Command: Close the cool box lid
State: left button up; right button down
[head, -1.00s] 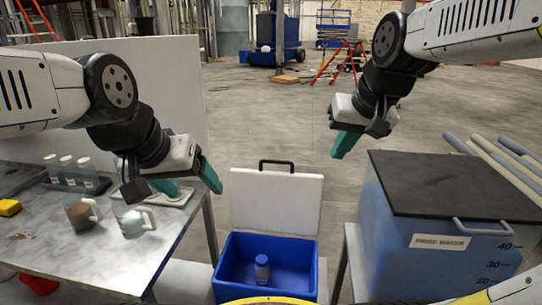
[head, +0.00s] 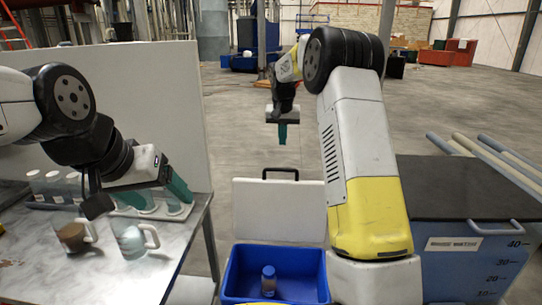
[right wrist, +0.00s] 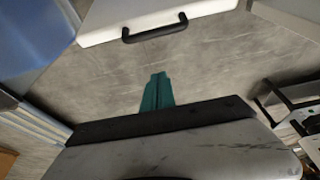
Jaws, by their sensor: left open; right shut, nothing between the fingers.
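The blue cool box (head: 236,272) stands open at the bottom middle of the head view, with a small blue-capped bottle (head: 268,281) inside. Its white lid (head: 270,211) stands upright at the far side, with a dark handle (head: 280,174) on its top edge. My right gripper (head: 283,138) is shut and empty, above and beyond the lid, apart from it. In the right wrist view its teal fingers (right wrist: 157,92) are together, and the lid (right wrist: 155,14) and handle (right wrist: 154,31) show ahead. My left gripper (head: 160,197) is open and empty over the left table.
The left table (head: 150,262) holds a mug with brown contents (head: 74,236), a clear mug (head: 132,238) and several bottles in a rack. A blue tank with a black lid (head: 465,187) stands at the right. Floor beyond the cool box is clear.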

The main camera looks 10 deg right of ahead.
notch_tip(320, 180, down, 9)
jog(key=s, duration=0.1)
dwell(0.6)
jog(key=shift+a+f, duration=0.1)
